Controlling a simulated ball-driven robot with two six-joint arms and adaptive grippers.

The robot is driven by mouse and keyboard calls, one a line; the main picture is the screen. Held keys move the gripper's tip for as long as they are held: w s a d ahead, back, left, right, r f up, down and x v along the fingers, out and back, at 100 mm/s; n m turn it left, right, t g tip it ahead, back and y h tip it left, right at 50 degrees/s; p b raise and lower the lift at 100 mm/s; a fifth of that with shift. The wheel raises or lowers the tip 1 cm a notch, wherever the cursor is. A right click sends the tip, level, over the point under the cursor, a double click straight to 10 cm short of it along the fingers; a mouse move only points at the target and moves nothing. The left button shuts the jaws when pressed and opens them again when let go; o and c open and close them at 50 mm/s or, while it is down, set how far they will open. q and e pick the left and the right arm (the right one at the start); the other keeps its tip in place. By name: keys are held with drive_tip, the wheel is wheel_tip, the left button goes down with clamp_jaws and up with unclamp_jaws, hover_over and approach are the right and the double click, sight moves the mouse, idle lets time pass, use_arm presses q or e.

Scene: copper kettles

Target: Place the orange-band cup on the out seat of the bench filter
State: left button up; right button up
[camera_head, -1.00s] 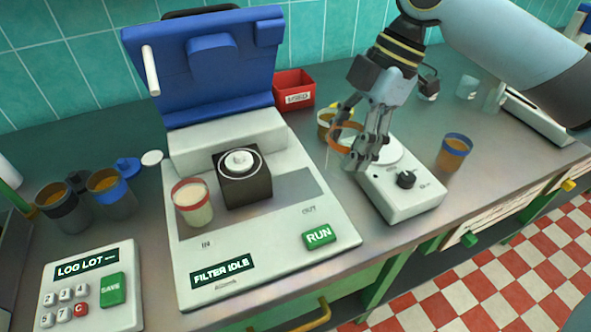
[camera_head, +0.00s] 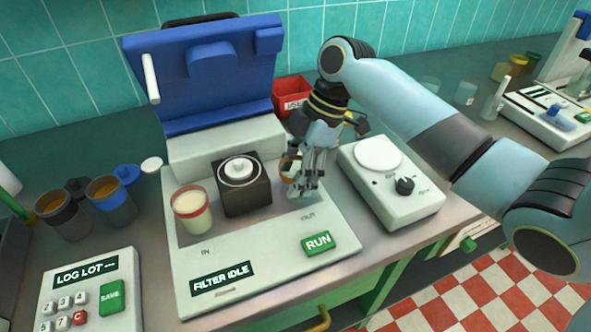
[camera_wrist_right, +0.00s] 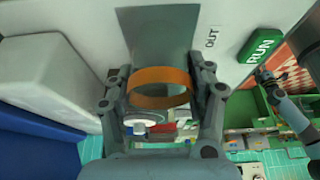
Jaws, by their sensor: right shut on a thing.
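The orange-band cup (camera_head: 288,167) is between the fingers of my right gripper (camera_head: 304,188), mostly hidden by them in the head view. In the right wrist view the orange band (camera_wrist_right: 160,90) shows as a ring between the two fingers (camera_wrist_right: 163,100). The bench filter (camera_head: 262,268) has its blue lid raised. My right gripper is over the OUT side of its grey seat strip; the grey out seat (camera_wrist_right: 155,30) shows beyond the cup in the wrist view. I cannot tell whether the cup touches it. A red-band cup (camera_head: 190,212) with pale contents stands on the IN side.
A dark block with a white knob (camera_head: 240,180) stands in the middle of the filter. A white device with a round plate (camera_head: 378,155) is close on the right. A red bin (camera_head: 291,88) is behind. Dark- and blue-band cups (camera_head: 110,203) stand at left.

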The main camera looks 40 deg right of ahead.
drive_tip(key=shift+f, duration=0.15)
drive_tip(key=o, duration=1.1)
drive_tip(key=shift+o, duration=0.2)
drive_tip(key=v, duration=1.2)
drive_tip(key=shift+s+d, duration=0.1)
